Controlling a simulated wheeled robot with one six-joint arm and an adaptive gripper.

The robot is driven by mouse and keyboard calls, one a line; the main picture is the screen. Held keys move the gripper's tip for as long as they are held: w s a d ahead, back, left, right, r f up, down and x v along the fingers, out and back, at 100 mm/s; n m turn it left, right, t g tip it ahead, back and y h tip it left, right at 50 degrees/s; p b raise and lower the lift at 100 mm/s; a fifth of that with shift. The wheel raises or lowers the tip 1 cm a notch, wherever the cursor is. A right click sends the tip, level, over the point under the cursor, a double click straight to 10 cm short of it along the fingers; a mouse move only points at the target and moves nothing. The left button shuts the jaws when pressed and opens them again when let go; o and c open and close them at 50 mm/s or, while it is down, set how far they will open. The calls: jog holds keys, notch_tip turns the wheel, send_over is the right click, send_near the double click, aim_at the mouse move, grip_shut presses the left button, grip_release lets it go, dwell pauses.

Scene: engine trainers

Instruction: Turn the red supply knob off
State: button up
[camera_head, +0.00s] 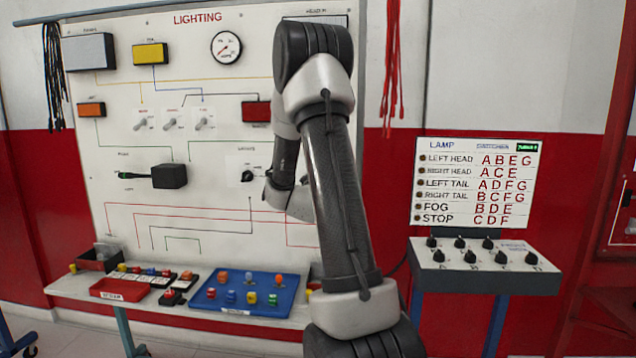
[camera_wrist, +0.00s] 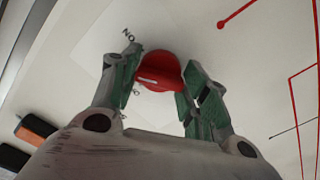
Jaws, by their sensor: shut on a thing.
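The red supply knob (camera_wrist: 160,72) shows in the wrist view, on a pale plate on the lighting board. A short white mark on its face lies near its lower left side. Small dark letters show beside it, partly hidden by the left finger. My gripper (camera_wrist: 164,66) has its green-padded fingers on both sides of the knob and is shut on it. In the head view the knob and my gripper are hidden behind my arm.
The lighting board (camera_head: 225,125) carries lamps, switches and a gauge (camera_head: 226,47). Below it, a bench holds a blue tray (camera_head: 205,301) and a red tray (camera_head: 120,290). A switch box (camera_head: 485,281) stands at the right. In the wrist view, red lines (camera_wrist: 292,100) run right of the knob.

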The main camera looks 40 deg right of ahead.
jog(key=n, duration=1.1)
dwell(0.6)
jog(key=o, duration=1)
jog(key=v, duration=1.2)
